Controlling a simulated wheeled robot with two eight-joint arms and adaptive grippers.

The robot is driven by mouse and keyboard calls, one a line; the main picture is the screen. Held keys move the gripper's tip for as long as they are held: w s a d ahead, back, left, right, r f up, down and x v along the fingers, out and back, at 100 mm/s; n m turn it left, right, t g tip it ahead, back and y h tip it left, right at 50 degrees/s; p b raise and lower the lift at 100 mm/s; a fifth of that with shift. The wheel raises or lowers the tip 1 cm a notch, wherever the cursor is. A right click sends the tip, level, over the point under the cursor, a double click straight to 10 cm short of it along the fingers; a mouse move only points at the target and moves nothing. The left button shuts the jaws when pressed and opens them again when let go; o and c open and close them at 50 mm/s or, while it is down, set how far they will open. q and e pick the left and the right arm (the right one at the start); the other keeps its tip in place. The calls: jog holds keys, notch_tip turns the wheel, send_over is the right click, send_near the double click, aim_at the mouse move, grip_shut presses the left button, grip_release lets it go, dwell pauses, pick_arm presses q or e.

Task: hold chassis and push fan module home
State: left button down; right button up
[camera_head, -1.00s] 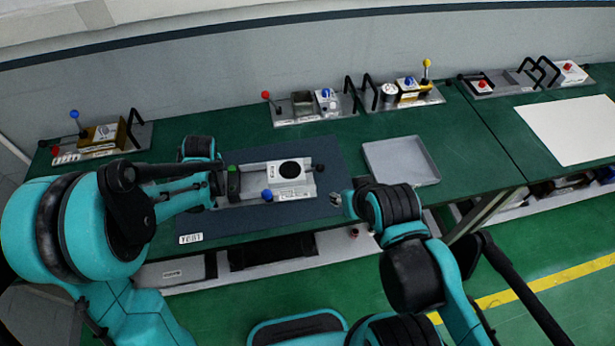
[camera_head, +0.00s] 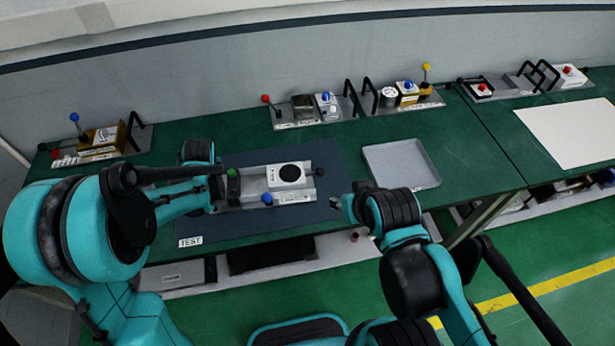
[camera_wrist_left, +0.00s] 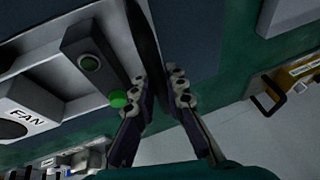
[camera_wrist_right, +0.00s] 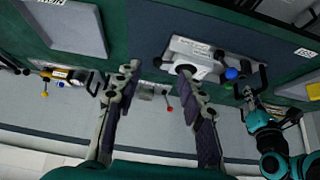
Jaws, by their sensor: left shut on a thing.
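The chassis (camera_head: 252,184) is a grey metal tray lying on the dark mat, with a green button and a blue knob. The fan module (camera_head: 285,183), a white block with a black round opening, sits in its right part; whether it is fully seated I cannot tell. The module's FAN label shows in the left wrist view (camera_wrist_left: 20,108). My left gripper (camera_head: 218,187) is at the chassis's left end, its fingers (camera_wrist_left: 158,85) shut on a dark upright handle. My right gripper (camera_head: 338,203) is right of the chassis, apart from it; its fingers (camera_wrist_right: 158,82) are open and empty.
A grey empty tray (camera_head: 400,163) lies right of the mat (camera_head: 240,229). Several fixtures with knobs and handles stand along the back, including one at the far left (camera_head: 100,142). A TEST label (camera_head: 190,241) lies at the mat's front left corner.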

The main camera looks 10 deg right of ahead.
dwell(0.6)
jog(key=c, duration=0.5)
jog(key=shift+w, duration=0.15)
grip_shut()
jog(key=w+d+m+g+y, duration=0.3)
jog(key=w+m+g, duration=0.1)
jog(key=w+m, duration=0.75)
jog(key=w+d+f+m+g+y, duration=0.3)
jog(key=w+d+f+m+y, duration=0.3)
jog(key=w+f, duration=0.25)
jog(key=shift+m+h, duration=0.65)
jog(key=shift+h, duration=0.05)
jog(key=x, duration=0.6)
jog(key=d+x, duration=0.1)
jog(key=x, duration=0.2)
jog(key=shift+w+a+f, duration=0.1)
jog(key=shift+a+f, duration=0.05)
jog(key=shift+f, duration=0.2)
jog(key=shift+w+a+f, duration=0.15)
jog(key=shift+f, duration=0.2)
